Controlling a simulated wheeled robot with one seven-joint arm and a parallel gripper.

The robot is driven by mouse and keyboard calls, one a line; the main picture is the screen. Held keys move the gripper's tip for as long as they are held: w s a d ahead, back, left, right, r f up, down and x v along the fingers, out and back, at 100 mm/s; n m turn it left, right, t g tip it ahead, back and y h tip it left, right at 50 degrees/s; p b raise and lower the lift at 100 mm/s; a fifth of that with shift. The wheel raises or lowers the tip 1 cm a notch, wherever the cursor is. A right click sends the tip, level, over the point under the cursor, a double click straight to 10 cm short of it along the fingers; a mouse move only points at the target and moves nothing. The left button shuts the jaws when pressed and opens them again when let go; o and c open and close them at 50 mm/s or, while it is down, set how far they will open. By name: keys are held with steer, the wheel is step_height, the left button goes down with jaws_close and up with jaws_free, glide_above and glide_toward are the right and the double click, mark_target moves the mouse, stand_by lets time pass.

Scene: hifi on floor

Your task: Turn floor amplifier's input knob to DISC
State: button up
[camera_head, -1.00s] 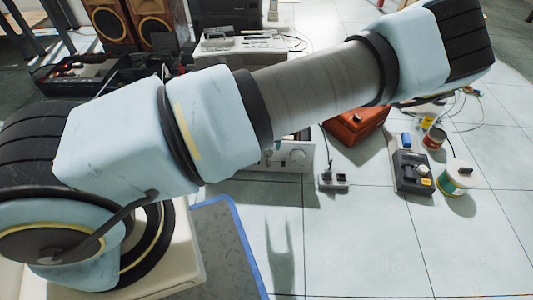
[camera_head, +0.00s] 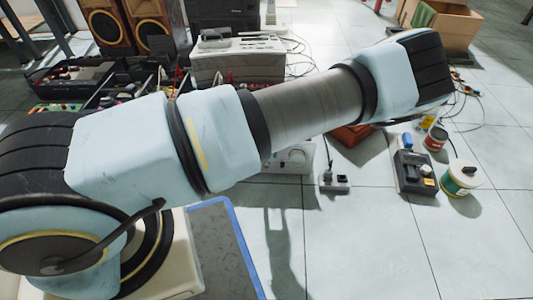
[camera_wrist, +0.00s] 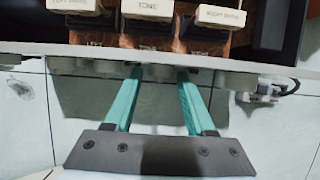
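The floor amplifier (camera_head: 292,160) shows in the head view as a pale front panel with a round knob, mostly hidden behind my arm. In the wrist view, what looks like its front edge (camera_wrist: 60,50) crosses the top of the picture. Above the edge are cream labels, one reading TONE (camera_wrist: 148,8); below it several pale knobs (camera_wrist: 222,80) are partly seen from above. My gripper (camera_wrist: 160,72) has two teal fingers spread apart, with nothing visible between them. Their tips reach the front edge near the middle knobs; contact is unclear. No DISC marking is legible.
A power strip (camera_head: 334,182) lies right of the amplifier, then a black device (camera_head: 413,172) and a white tub (camera_head: 458,178). An orange-red box (camera_head: 350,134) sits behind. A blue-edged mat (camera_head: 222,245) lies in front. Floor at front right is clear.

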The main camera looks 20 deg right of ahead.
jaws_close()
steer(key=shift+a+r+h+p, duration=0.1)
steer(key=shift+h+p, duration=0.2)
steer(key=shift+p, duration=0.05)
steer(key=shift+w+a+f+n+g+h+p, duration=0.25)
steer(key=shift+g+h+p, duration=0.2)
steer(key=shift+h+p, duration=0.7)
steer(key=shift+a+n+g+h+p, duration=0.2)
steer(key=shift+n+g+h+p, duration=0.25)
steer(key=shift+h+p, duration=0.7)
steer(key=shift+w+a+f+n+g+h+p, duration=0.2)
steer(key=shift+g+h+p, duration=0.3)
steer(key=shift+h+p, duration=0.65)
steer(key=shift+o, duration=1.4)
jaws_free()
